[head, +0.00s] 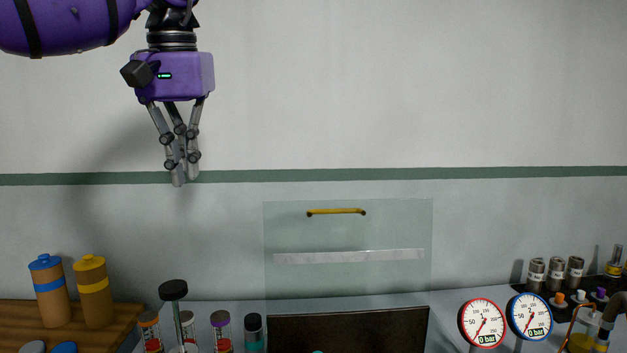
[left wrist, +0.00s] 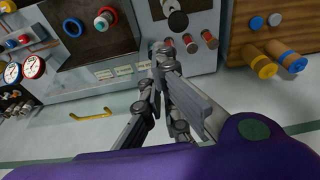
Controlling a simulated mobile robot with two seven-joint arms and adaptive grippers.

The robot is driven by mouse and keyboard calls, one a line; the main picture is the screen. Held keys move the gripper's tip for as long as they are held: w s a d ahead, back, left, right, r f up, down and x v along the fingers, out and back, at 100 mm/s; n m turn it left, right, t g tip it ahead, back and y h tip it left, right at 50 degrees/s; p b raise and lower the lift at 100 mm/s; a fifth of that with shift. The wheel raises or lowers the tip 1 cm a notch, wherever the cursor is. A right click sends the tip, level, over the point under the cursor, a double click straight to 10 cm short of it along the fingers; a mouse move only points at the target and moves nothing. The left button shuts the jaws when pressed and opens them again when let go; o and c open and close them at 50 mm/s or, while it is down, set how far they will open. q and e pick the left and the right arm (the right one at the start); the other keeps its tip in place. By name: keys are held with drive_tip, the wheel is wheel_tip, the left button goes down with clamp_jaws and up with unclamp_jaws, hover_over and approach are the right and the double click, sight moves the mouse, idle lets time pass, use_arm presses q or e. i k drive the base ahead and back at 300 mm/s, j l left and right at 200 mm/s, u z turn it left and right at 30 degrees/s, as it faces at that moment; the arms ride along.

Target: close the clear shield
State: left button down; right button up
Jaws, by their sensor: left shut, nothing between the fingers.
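The clear shield (head: 350,228) is a see-through panel standing raised above a dark, open-fronted box (head: 350,317) in the head view. A yellow bar handle (head: 336,211) is near its top edge and a pale strip crosses its lower part. The handle also shows in the left wrist view (left wrist: 91,115), left of my fingers. My left gripper (head: 178,180) is shut and empty, pointing down. In the head view it appears up and left of the shield, apart from it. It also shows in the left wrist view (left wrist: 161,52). My right gripper is not in view.
Blue-capped (head: 48,290) and yellow-capped (head: 94,290) brown bottles stand on a wooden block at left. Several capped vials stand left of the box. Two pressure gauges, red (head: 481,323) and blue (head: 529,316), are at right.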

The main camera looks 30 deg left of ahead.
sight(355, 256)
drive_tip(key=i, duration=0.9)
